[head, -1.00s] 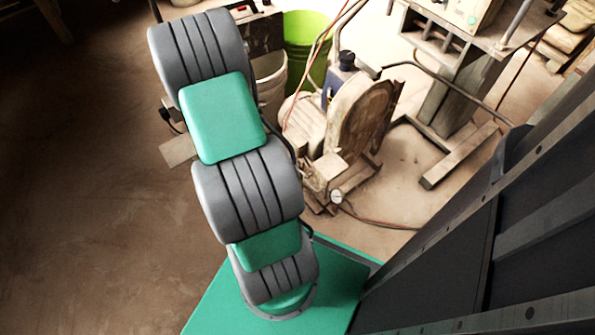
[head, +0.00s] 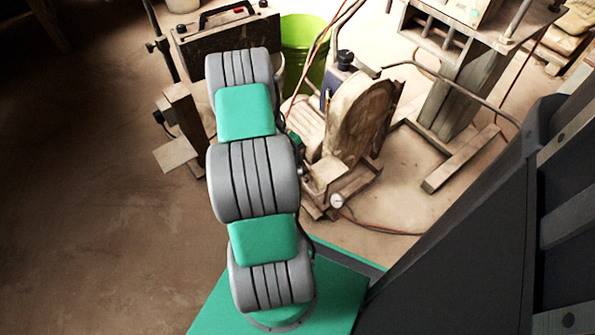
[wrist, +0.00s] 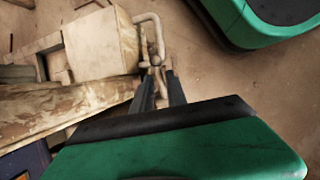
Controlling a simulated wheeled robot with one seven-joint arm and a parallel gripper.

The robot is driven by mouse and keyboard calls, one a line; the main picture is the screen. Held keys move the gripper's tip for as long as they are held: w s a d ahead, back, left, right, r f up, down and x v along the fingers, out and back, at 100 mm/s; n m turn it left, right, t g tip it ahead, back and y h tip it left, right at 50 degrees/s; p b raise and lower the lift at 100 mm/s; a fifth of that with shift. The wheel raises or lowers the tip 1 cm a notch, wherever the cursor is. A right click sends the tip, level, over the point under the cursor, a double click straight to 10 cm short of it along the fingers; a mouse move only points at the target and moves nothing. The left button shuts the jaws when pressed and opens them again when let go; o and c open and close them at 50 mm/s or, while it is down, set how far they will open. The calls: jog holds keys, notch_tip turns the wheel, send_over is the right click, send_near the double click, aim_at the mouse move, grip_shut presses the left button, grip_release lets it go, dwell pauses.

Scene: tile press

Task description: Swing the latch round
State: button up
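In the wrist view, my gripper (wrist: 161,80) reaches up from the bottom with two dark fingers and a visible gap between them. A bent pale metal rod with a small knob (wrist: 156,60) lies just beyond the fingertips, beside a pale block; it looks like the latch, but I cannot be sure. I cannot tell whether the fingers touch it. In the head view, my arm stretches up the middle, and my gripper and the latch cannot be made out.
The head view shows a dusty machine with a round cover (head: 362,115), a green bucket (head: 302,48), a dark case (head: 228,38) and a metal stand (head: 445,95). Hoses lie on the floor. The brown floor at left is open. A pale block (wrist: 100,43) and stained beam (wrist: 65,110) crowd the fingers' left.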

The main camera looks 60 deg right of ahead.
grip_shut()
dwell(1.3)
